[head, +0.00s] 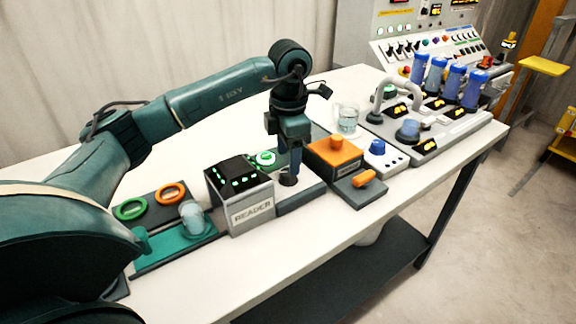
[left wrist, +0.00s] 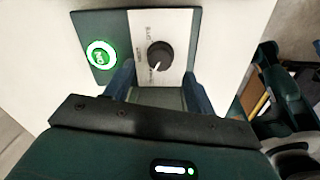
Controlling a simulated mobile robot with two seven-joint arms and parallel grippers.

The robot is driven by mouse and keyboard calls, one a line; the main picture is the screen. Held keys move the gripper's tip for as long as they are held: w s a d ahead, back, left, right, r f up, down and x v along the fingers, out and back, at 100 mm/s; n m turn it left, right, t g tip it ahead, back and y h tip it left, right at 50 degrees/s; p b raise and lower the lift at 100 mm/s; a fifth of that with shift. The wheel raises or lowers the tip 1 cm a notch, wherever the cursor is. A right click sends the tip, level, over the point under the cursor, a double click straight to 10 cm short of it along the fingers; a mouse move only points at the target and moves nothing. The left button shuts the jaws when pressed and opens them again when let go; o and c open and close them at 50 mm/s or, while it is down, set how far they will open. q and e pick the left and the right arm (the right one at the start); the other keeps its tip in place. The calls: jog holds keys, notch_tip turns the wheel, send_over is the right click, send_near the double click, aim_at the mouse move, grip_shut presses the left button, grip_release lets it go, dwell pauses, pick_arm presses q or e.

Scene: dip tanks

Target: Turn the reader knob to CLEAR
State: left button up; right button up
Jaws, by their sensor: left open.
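The reader knob (left wrist: 160,56) is a round dark knob on a pale labelled plate (left wrist: 175,22). Its white pointer mark points down and left in the left wrist view; the small labels around it are too blurred to read. My left gripper (head: 289,170) points straight down over the knob panel, to the right of the READER box (head: 252,212). Its fingers are open, with the knob between and just beyond the fingertips in the left wrist view (left wrist: 159,75). I cannot tell whether they touch it. My right gripper is not in view.
A green-lit button (head: 265,158) sits beside the knob. An orange-topped box (head: 335,152) and an orange handle (head: 365,179) stand close on the right. A glass beaker (head: 347,120) and blue-capped cylinders (head: 436,75) are farther back. The front table strip (head: 290,240) is clear.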

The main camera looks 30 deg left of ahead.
pick_arm(q)
notch_tip(320, 180, up, 9)
jog(key=shift+d+f, duration=0.15)
jog(key=shift+s+f, duration=0.1)
jog(key=shift+s, duration=0.05)
dwell(0.5)
